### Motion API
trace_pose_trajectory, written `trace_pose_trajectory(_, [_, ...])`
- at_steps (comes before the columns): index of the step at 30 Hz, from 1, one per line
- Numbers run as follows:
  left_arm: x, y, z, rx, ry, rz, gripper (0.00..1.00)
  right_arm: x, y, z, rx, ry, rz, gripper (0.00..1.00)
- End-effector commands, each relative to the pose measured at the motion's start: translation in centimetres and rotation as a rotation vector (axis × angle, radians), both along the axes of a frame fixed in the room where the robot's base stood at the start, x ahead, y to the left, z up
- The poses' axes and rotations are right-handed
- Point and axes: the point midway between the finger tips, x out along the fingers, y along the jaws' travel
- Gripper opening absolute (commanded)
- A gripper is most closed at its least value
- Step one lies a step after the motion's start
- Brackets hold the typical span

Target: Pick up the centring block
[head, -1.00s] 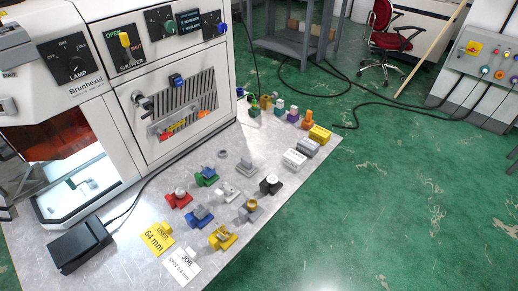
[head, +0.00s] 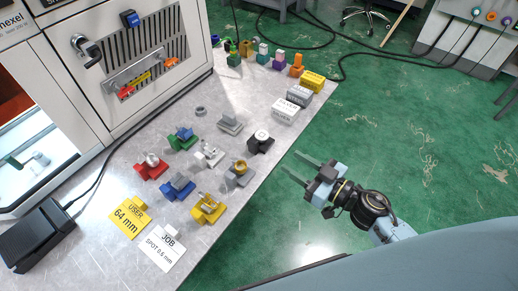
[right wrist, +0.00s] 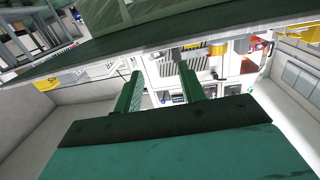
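Several small coloured blocks with fittings stand on the metal table (head: 105,190). They include a red one (head: 150,170), a green one (head: 183,138), a blue one (head: 178,187), a yellow one (head: 208,209), a grey one with a brass-coloured part (head: 239,175), a black one (head: 260,143) and a plain grey one (head: 230,123). I cannot tell which is the centring block. My right gripper (head: 292,164) is open and empty, beyond the table's right edge, to the right of the black block. Its parted fingers also show in the right wrist view (right wrist: 160,85). My left gripper is not in view.
The machine (head: 135,60) stands along the back left. A black box (head: 38,235) with a cable, a yellow card (head: 130,213) and a white card (head: 166,246) lie in front. Silver and yellow labelled blocks (head: 312,82) line the far right edge. Green floor is open to the right.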

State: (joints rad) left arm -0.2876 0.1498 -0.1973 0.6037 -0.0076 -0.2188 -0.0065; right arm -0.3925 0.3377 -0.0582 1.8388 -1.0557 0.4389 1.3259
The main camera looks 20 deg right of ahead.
Motion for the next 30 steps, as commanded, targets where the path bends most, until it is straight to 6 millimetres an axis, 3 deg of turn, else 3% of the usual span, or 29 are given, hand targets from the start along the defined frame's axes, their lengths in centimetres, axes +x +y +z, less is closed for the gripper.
trace_pose_trajectory(3, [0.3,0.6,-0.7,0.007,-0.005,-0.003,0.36,-0.4,1.1,2.3,0.004,-0.042,0.069,0.40])
trace_pose_trajectory(8, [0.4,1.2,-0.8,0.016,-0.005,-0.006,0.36,0.4,2.4,3.3,0.008,-0.056,0.096,0.40])
trace_pose_trajectory(18, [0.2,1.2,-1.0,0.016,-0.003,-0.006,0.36,5.2,6.0,3.2,0.010,-0.053,0.092,0.40])
trace_pose_trajectory(27, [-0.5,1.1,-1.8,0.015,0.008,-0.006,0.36,7.2,7.8,2.9,0.009,-0.055,0.093,0.40])
trace_pose_trajectory(30, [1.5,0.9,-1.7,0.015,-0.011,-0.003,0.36,8.0,8.4,2.7,0.010,-0.053,0.093,0.40])
